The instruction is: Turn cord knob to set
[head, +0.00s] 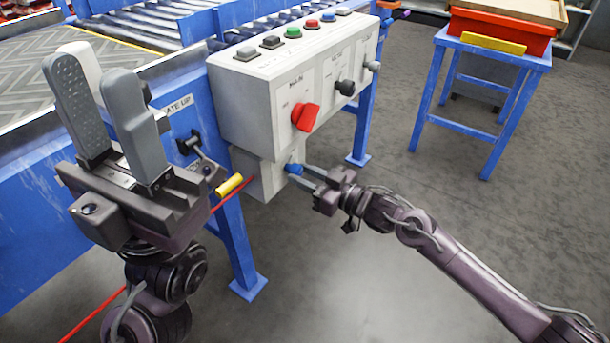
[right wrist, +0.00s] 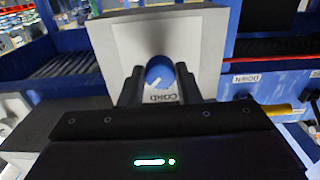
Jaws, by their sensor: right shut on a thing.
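The blue cord knob (head: 294,169) sits on the small grey box (head: 262,178) below the control panel. In the right wrist view the cord knob (right wrist: 160,74) shows a white pointer mark, with the label CORD (right wrist: 160,98) upside down beside it. My right gripper (head: 297,174) is shut on the knob, one finger on each side of it. The set mark cannot be made out. My left gripper (head: 106,110) is raised in the left foreground, its fingers apart and empty.
The white control panel (head: 260,100) carries several buttons, a red knob (head: 305,117) and black switches above the box. A red cord (head: 95,312) runs to a yellow piece (head: 229,186) beside it. A blue stand (head: 490,55) holds a red tray at right. The floor between is clear.

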